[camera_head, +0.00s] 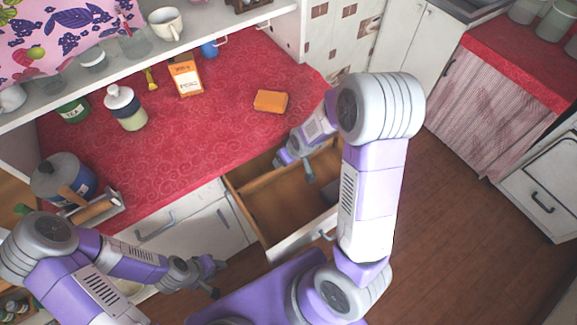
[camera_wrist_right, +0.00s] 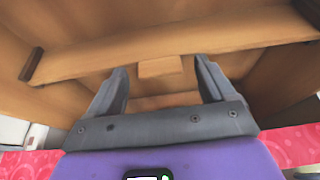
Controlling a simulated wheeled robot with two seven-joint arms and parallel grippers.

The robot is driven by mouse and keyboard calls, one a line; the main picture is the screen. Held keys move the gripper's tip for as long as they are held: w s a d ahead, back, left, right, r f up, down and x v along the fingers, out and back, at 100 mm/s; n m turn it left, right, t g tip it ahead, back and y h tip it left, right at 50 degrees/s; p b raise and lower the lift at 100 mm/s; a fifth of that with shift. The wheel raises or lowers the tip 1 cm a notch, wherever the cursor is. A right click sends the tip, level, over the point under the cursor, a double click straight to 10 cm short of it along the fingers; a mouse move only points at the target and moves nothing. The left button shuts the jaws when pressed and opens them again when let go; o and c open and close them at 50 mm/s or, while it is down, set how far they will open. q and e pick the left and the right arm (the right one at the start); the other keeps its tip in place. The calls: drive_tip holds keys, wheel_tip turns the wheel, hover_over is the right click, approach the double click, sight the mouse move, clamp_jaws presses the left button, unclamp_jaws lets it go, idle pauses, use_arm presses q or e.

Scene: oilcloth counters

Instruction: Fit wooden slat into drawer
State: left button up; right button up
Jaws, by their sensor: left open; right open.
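The wooden slat (camera_head: 262,183) lies across the open drawer (camera_head: 290,244), spanning it between the side walls. In the right wrist view the slat (camera_wrist_right: 120,58) runs across the drawer, with dark brackets near its ends and a small wooden tab (camera_wrist_right: 160,67) at its middle. Whether it is fully seated I cannot tell. My right gripper (camera_head: 297,169) is over the drawer at the slat. Its fingers (camera_wrist_right: 161,75) are open, one on each side of the tab with gaps. My left gripper (camera_head: 211,277) is open and empty, low in front of the cabinet, left of the drawer.
The red counter (camera_head: 200,150) behind the drawer holds an orange block (camera_head: 271,101), an orange-and-white box (camera_head: 186,77), a lidded jar (camera_head: 125,107) and a dark pot (camera_head: 64,180). A shelf (camera_head: 190,38) overhangs the back. The wooden floor (camera_head: 450,240) at right is clear.

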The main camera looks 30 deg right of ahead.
drive_tip(key=c, duration=1.5)
drive_tip(key=shift+r, duration=0.15)
